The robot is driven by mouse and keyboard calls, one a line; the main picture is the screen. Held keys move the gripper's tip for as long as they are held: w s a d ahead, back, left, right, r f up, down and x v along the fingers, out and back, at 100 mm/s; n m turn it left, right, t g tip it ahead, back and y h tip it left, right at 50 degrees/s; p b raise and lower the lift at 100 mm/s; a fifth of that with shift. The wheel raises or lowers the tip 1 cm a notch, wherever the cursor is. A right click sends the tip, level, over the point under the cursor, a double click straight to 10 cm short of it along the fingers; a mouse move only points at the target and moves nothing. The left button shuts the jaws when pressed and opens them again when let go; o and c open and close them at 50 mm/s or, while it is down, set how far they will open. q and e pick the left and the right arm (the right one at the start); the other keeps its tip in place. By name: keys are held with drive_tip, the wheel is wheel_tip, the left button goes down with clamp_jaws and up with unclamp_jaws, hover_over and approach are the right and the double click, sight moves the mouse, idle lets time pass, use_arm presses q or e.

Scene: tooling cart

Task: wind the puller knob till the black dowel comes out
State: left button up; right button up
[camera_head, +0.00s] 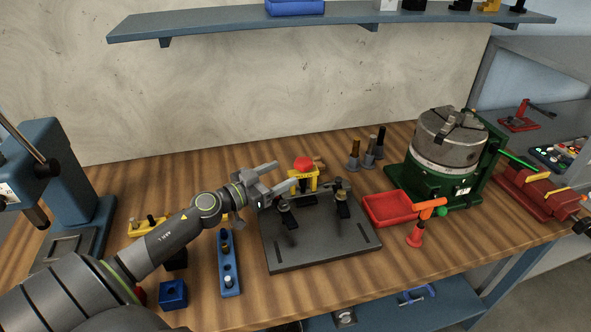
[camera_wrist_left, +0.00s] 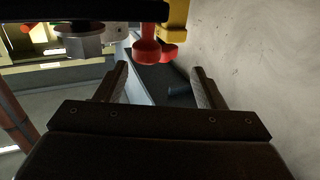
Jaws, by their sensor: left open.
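The red puller knob (camera_head: 303,163) sits on top of the yellow puller (camera_head: 304,181) at the back of a dark base plate (camera_head: 318,250). My left gripper (camera_head: 288,174) comes in from the left with its fingers apart, close to the knob. In the left wrist view, tilted as if upside down, red knob shapes (camera_wrist_left: 147,50) and a yellow part (camera_wrist_left: 177,17) show beyond the open fingertips (camera_wrist_left: 160,80). Nothing is between the fingers. I cannot make out the black dowel at the puller. My right gripper is not in view.
Black clamps (camera_head: 343,207) stand on the plate. Several pegs (camera_head: 367,150) stand behind. A red tray (camera_head: 390,209) and green-based chuck (camera_head: 447,150) are to the right. A blue block with pins (camera_head: 228,265) lies left of the plate. The bench front is mostly clear.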

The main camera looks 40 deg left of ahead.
sight(296, 167)
use_arm(q)
drive_tip(key=x, duration=0.5)
drive_tip(key=shift+w+d+p, duration=0.2)
drive_tip(key=shift+w+p, duration=0.15)
drive_tip(key=shift+p, duration=0.05)
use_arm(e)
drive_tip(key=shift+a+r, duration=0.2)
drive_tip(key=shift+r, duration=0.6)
use_arm(q)
drive_tip(key=c, duration=1)
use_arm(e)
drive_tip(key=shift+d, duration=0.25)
use_arm(q)
drive_tip(key=shift+h, duration=0.3)
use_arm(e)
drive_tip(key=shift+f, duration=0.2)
